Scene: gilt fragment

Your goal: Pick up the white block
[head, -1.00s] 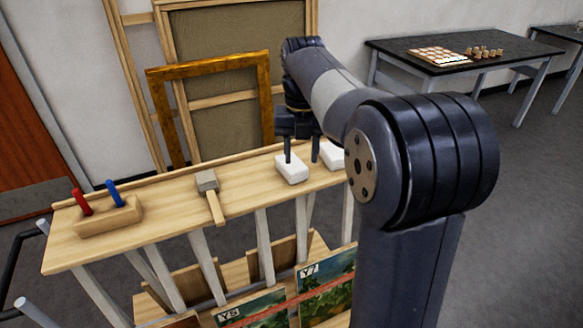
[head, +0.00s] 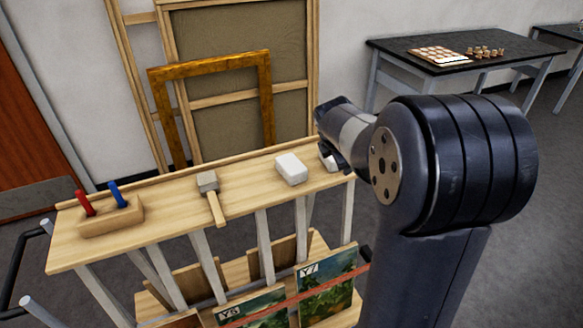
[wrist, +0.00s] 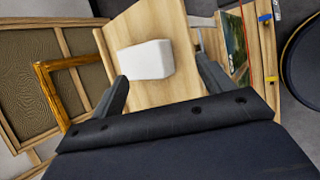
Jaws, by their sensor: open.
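A white block (head: 292,169) lies on the wooden top of a rack (head: 245,185) in the head view. In the wrist view, one white block (wrist: 146,60) lies on the wood just beyond my gripper (wrist: 161,68). My gripper is open and empty, with one finger towards each side of that block.
A mallet (head: 209,187) and a wooden holder (head: 112,218) with red and blue handles lie left along the rack top. A gilt frame (head: 210,61) leans behind. Paintings (head: 325,280) stand below. A black table (head: 470,50) is at the back right.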

